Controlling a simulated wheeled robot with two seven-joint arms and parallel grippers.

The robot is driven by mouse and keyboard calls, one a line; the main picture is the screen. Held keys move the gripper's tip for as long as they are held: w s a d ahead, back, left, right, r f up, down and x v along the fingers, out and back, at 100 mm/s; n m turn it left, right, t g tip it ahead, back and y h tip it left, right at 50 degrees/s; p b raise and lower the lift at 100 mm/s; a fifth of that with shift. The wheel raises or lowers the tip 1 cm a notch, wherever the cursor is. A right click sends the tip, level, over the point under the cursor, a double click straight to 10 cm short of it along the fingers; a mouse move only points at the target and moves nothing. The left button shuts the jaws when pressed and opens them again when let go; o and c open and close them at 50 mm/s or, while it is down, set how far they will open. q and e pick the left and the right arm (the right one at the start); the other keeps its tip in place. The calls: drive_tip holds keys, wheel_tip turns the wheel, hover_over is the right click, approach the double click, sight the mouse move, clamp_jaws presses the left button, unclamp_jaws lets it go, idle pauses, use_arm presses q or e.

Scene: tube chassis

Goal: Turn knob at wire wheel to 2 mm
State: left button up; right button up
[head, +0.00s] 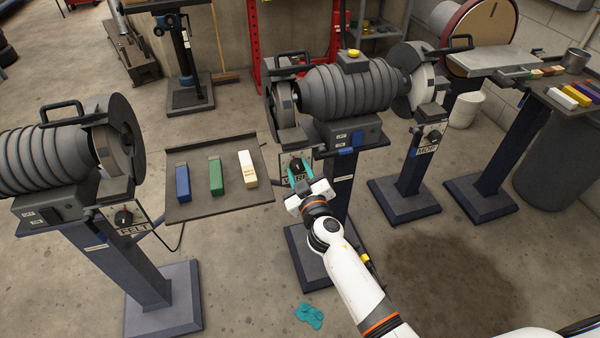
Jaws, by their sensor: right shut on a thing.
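The knob (296,164) at the wire wheel is small and dark, on a plate lettered WIRE below the left end of the middle grinder (350,88). My right gripper (299,180) reaches it from below and is shut on the knob. The gripper and its teal fingers cover part of the plate and lettering, so I cannot read the knob's setting. The wire wheel (284,103) sits above, partly behind its guard. My left gripper is not in view.
A tray (215,145) with blue, green and white bars stands just left of the knob. The FELT knob (123,217) is at left, the MOP knob (433,136) at right. A teal rag (309,315) lies on the floor near a dark stain.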

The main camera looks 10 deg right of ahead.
drive_tip(key=n, duration=0.3)
drive_tip(key=n+b, duration=0.1)
drive_tip(key=n, duration=0.2)
drive_tip(key=shift+a+f, duration=0.15)
drive_tip(key=shift+f, duration=0.05)
drive_tip(key=n, duration=0.5)
drive_tip(key=shift+f, duration=0.1)
drive_tip(key=shift+n, duration=0.3)
drive_tip(key=o, duration=1)
drive_tip(key=shift+c, duration=0.2)
drive_tip(key=s+b, duration=0.1)
drive_tip(key=s, duration=1.1)
drive_tip(key=shift+d+b, duration=0.2)
drive_tip(key=shift+b, duration=0.2)
